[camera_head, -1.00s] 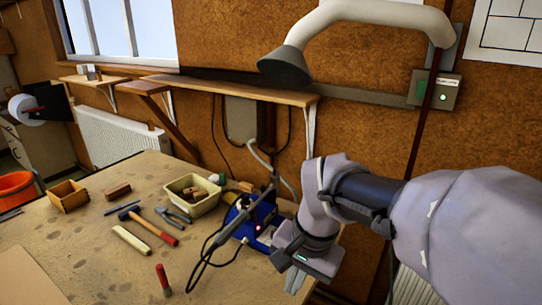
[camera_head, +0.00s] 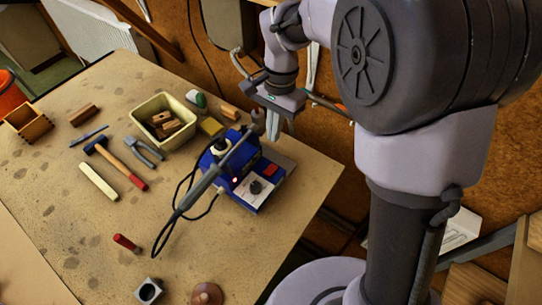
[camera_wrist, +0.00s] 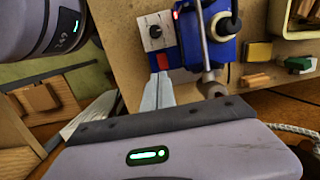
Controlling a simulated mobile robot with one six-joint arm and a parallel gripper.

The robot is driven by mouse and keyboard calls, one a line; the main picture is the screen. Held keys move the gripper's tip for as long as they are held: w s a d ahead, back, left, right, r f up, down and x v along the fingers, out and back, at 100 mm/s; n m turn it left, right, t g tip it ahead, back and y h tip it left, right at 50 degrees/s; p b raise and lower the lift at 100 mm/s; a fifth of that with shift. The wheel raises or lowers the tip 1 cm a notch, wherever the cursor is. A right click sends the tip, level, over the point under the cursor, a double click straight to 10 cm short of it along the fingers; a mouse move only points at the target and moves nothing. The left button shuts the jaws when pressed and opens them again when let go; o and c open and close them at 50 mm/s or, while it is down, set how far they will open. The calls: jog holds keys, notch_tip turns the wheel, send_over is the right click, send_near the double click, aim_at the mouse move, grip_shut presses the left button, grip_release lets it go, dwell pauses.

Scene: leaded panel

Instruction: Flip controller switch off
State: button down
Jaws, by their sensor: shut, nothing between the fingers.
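The controller (camera_head: 222,153) is a blue soldering station near the table's right edge. A red switch (camera_head: 270,170) sits on its top beside a pale panel with a dark knob (camera_head: 257,187), and a small red light (camera_head: 235,180) glows on it. The red switch also shows in the wrist view (camera_wrist: 163,58), just beyond my fingertips. My gripper (camera_head: 290,124) is shut and empty, pointing down behind the controller in the head view. In the wrist view its closed fingers (camera_wrist: 158,92) reach toward the switch; I cannot tell whether they touch it.
A grey soldering iron (camera_head: 197,190) with a looping black cable slants across the controller's left side. A cream tub (camera_head: 165,109) with wooden blocks, pliers (camera_head: 146,148), a hammer (camera_head: 122,167) and a red-handled tool (camera_head: 127,243) lie left. The front middle of the table is mostly clear.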

aim_at(272, 172)
jog(key=f+b, duration=0.1)
jog(key=f, duration=0.3)
jog(key=f+b, duration=0.2)
jog(key=f, duration=0.3)
jog(key=s+a+f+b, duration=0.1)
jog(key=f+b, duration=0.1)
jog(key=f, duration=0.2)
jog(key=shift+f, duration=0.4)
jog(key=shift+s+f, duration=0.15)
jog(key=shift+f, duration=0.15)
jog(key=shift+s+f+b, duration=0.25)
jog(key=shift+s+b, duration=0.05)
jog(key=shift+s, duration=0.1)
jog(key=shift+d, duration=0.1)
jog(key=shift+w+d+r+p, duration=0.1)
jog(key=shift+w+d+p, duration=0.05)
jog(key=shift+w+p, duration=0.25)
jog(key=shift+d+r, duration=0.1)
